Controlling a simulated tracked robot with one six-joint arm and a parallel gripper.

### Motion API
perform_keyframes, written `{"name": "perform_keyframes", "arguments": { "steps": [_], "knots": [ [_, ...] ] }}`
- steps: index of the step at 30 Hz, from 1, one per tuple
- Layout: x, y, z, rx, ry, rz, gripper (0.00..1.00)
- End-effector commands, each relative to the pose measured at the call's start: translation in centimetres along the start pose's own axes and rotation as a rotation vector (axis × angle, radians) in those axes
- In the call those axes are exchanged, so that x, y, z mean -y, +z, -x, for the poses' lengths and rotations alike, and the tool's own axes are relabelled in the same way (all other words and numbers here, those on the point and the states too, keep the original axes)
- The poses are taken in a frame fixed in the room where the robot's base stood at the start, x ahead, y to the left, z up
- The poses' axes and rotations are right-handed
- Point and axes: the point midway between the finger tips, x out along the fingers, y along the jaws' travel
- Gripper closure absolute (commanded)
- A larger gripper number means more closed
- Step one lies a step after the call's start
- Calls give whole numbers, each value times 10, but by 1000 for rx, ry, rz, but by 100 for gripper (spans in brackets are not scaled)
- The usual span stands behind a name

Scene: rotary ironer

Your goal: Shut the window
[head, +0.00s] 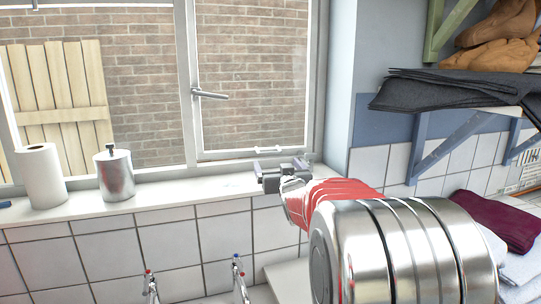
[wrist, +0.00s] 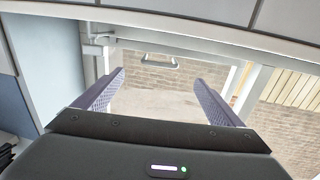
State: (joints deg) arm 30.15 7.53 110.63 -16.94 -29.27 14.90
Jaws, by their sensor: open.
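The window (head: 193,80) is in the wall behind the sill, with brickwork showing through its panes. Its right sash has a silver lever handle (head: 210,94) on the left stile, lying roughly horizontal and pointing right. A pale metal fitting (head: 268,149) is on the lower rail. How far the sash stands ajar is hard to tell. My gripper (head: 285,165) is open and empty above the right end of the sill, near the lower rail and well below and right of the handle. In the wrist view its purple fingers are apart, with a small bracket-like metal piece (wrist: 158,61) beyond them.
A paper roll (head: 40,176) and a metal dispenser (head: 115,174) stand on the left of the white sill (head: 190,190). Two taps (head: 239,275) rise below it. A bracketed shelf with dark cloth (head: 440,90) juts out at right, above folded towels (head: 495,220). The middle sill is clear.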

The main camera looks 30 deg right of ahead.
Motion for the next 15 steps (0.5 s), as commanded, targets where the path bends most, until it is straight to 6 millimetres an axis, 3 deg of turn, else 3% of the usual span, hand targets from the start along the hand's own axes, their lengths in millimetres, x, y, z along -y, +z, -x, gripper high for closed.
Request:
{"name": "perform_keyframes", "arguments": {
  "steps": [15],
  "knots": [
    [0, 1, -63, 2, 0, 0, 10]
  ]
}}
